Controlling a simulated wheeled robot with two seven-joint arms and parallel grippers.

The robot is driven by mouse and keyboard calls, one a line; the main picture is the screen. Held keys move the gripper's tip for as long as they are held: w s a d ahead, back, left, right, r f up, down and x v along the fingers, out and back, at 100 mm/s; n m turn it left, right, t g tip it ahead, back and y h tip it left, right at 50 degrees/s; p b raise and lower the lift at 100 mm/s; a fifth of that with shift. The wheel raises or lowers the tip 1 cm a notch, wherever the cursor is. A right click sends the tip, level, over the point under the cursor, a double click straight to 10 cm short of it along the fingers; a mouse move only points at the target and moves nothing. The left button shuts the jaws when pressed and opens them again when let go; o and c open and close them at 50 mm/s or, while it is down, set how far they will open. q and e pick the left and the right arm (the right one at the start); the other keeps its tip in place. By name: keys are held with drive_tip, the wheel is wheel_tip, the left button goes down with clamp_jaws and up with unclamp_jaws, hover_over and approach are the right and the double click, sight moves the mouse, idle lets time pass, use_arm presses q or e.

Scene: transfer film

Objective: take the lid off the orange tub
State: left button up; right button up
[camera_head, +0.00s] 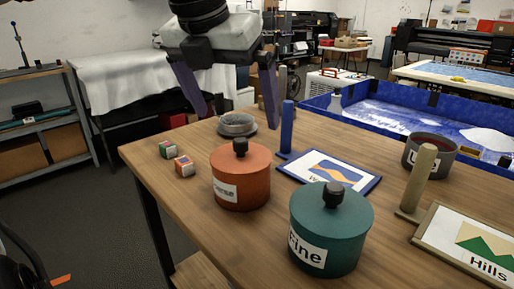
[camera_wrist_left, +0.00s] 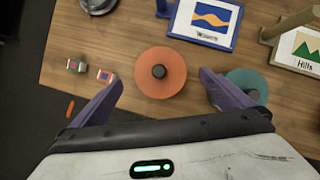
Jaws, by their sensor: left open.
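The orange tub (camera_head: 243,190) stands on the wooden table with its lid (camera_head: 255,158) on; its label is partly readable. A dark knob (camera_head: 240,147) sits at the middle of the lid. In the left wrist view the orange lid (camera_wrist_left: 172,83) shows from above, with its dark knob (camera_wrist_left: 158,71) centred. My left gripper (camera_head: 235,115) is open and empty, its two purple fingers above and behind the tub in the head view. In the left wrist view its fingers (camera_wrist_left: 160,88) stand on either side of the lid. My right gripper is not in view.
A teal tub (camera_head: 325,245) labelled "Fine" stands close, right of the orange one. Two small blocks (camera_head: 183,165) lie left. Framed pictures (camera_head: 330,172) and a grey "Use" pot (camera_head: 428,155) are right.

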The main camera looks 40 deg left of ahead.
sight(240, 140)
use_arm(q)
drive_tip(key=f, duration=0.2)
drive_tip(key=shift+w+a+f, duration=0.15)
drive_tip(key=shift+w+f, duration=0.05)
drive_tip(key=shift+f, duration=0.15)
drive_tip(key=x, duration=0.6)
drive_tip(key=c, duration=0.7)
